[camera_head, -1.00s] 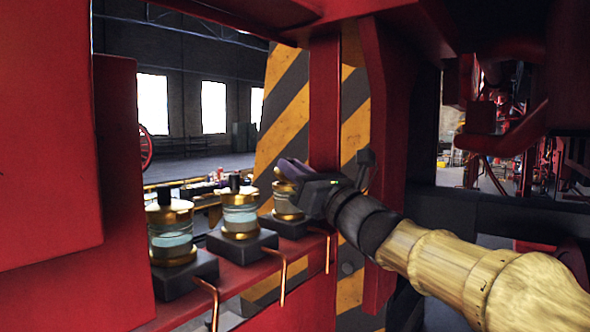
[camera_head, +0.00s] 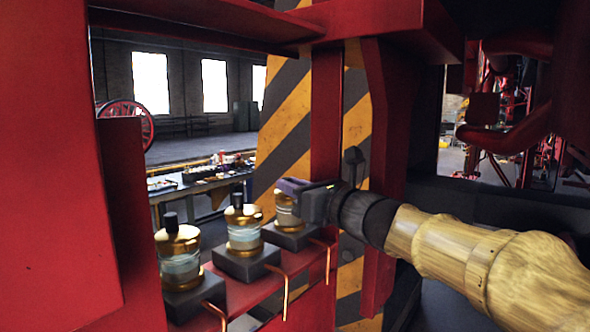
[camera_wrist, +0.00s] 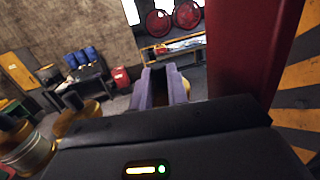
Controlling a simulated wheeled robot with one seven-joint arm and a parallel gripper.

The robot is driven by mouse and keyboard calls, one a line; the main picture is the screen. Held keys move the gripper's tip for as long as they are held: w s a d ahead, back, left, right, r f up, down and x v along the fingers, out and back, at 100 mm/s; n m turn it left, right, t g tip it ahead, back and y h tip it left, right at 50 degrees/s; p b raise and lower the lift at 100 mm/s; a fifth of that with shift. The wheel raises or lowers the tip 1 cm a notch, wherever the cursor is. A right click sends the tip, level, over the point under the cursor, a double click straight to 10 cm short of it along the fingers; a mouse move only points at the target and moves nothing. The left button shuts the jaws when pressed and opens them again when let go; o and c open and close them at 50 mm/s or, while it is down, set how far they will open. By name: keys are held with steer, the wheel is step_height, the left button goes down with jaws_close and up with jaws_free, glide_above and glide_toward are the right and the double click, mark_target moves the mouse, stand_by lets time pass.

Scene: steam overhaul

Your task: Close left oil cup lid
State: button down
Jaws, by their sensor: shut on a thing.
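Three brass-and-glass oil cups stand in a row on black blocks on a red ledge in the head view: a near left cup (camera_head: 179,263), a middle cup (camera_head: 243,234) and a far right cup (camera_head: 287,218). The near and middle cups have brass tops with upright black knobs. My gripper (camera_head: 291,186) is at the top of the far cup, its purple fingers shut on that top. The fingers and gripper body hide the far cup's lid and knob. In the wrist view the fingers (camera_wrist: 160,88) are close together, with a brass bit beside them.
A red upright post (camera_head: 326,130) and a yellow-black striped panel (camera_head: 285,125) stand close by my gripper. Copper pipes (camera_head: 286,290) hang from the ledge front. A red plate (camera_head: 50,180) fills the left. A workbench (camera_head: 200,185) stands beyond.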

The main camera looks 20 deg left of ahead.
steer(key=shift+a+r+h+p, duration=0.1)
steer(key=shift+r+h+p, duration=0.2)
steer(key=shift+p, duration=0.5)
steer(key=shift+f+g, duration=0.3)
steer(key=c, duration=1.4)
jaws_free()
steer(key=shift+o, duration=0.2)
steer(key=shift+f, duration=0.1)
steer(key=b+v, duration=0.5)
steer(key=v, duration=1.2)
steer(key=shift+s, duration=0.2)
